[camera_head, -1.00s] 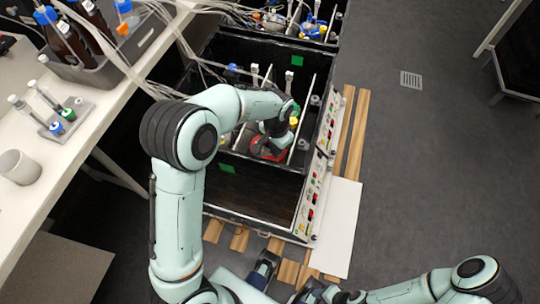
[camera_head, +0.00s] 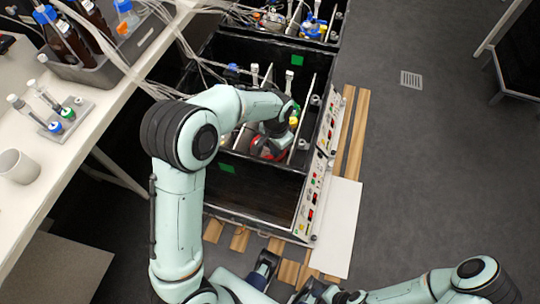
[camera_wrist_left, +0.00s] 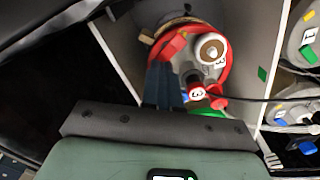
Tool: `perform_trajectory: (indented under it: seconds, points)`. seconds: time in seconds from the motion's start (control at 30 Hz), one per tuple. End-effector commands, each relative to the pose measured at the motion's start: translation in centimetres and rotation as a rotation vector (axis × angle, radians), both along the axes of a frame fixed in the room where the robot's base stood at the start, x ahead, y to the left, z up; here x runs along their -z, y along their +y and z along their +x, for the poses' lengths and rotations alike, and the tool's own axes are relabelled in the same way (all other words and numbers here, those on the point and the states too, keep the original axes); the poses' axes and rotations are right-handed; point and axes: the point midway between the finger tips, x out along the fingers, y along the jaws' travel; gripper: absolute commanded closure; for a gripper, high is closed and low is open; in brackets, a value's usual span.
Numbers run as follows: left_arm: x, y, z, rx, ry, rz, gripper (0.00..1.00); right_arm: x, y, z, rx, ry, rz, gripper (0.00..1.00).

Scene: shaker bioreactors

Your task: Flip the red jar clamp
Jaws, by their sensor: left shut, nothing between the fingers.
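The red-topped jar (camera_wrist_left: 220,68) stands upright in a shaker compartment in the left wrist view, with a pale round port on its lid and a "3" tag beside it. The red clamp (camera_wrist_left: 174,46) shows as a small red tab at the lid's left edge. My left gripper (camera_wrist_left: 164,66) is shut and empty, its dark fingertips at the tab; I cannot tell whether they touch. In the head view the jar's red (camera_head: 276,156) is mostly hidden by my left gripper (camera_head: 264,150). My right gripper (camera_head: 312,290) is low at the bottom edge, its fingers unclear.
The black shaker box (camera_head: 250,206) has an empty front compartment and thin pale dividers. Other jars (camera_wrist_left: 302,40) with tubes and cables stand close on the right in the left wrist view. A white bench (camera_head: 100,125) with bottles and a cup lies left. Open floor lies right.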

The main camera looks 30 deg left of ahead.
Motion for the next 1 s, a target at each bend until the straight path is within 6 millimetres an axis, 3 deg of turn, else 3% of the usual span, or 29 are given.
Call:
perform_trajectory:
  seconds: [1.0]
  points:
    - [1.6,0.0,0.0,0.0,0.002,0.001,1.0,1.0,0.0,-0.2,0.0,0.003,0.0,0.57]
